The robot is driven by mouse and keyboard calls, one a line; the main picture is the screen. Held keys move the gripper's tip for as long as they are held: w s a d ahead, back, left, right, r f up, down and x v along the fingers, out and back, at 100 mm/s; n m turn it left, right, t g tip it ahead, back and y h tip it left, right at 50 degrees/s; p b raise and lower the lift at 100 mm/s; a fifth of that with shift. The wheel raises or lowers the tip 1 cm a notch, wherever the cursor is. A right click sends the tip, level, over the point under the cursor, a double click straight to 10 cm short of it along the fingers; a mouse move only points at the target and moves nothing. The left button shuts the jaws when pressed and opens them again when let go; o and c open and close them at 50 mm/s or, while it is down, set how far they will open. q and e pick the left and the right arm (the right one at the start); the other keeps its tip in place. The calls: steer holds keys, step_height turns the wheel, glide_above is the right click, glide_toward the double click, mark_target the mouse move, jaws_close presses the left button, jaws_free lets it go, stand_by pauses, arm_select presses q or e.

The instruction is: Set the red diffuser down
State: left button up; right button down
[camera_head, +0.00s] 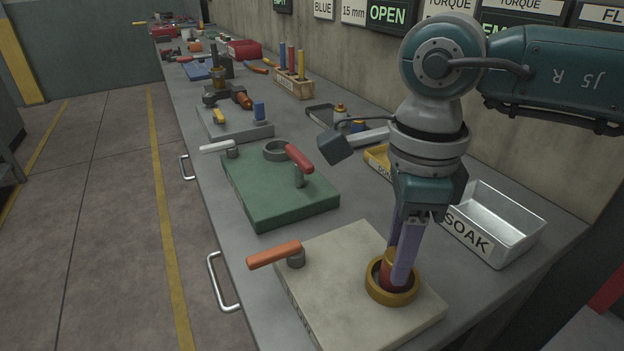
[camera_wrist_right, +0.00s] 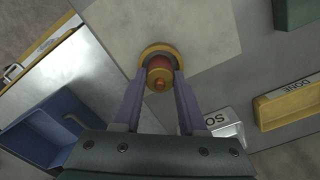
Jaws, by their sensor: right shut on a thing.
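The red diffuser (camera_head: 387,271) stands upright inside a brass ring (camera_head: 391,292) on the cream block (camera_head: 335,262). My right gripper (camera_head: 400,268) points down with its purple fingers shut on the diffuser, one on each side. In the right wrist view the red diffuser (camera_wrist_right: 159,73) with its brass tip lies between the fingertips (camera_wrist_right: 159,78), inside the brass ring (camera_wrist_right: 160,52). The fingers hide part of the diffuser, and I cannot tell whether its foot touches the bottom of the ring. My left gripper is out of view.
An orange-handled lever (camera_head: 274,254) sits on the cream block. A green block (camera_head: 275,190) with a red-handled lever stands behind it. A metal SOAK tray (camera_head: 493,222) is to the right, with a yellow tray (camera_head: 378,160) behind my arm. Grey bench surface between them is bare.

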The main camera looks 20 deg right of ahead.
steer(key=shift+f, duration=0.1)
steer(key=shift+f, duration=0.15)
steer(key=shift+c, duration=2.3)
jaws_free()
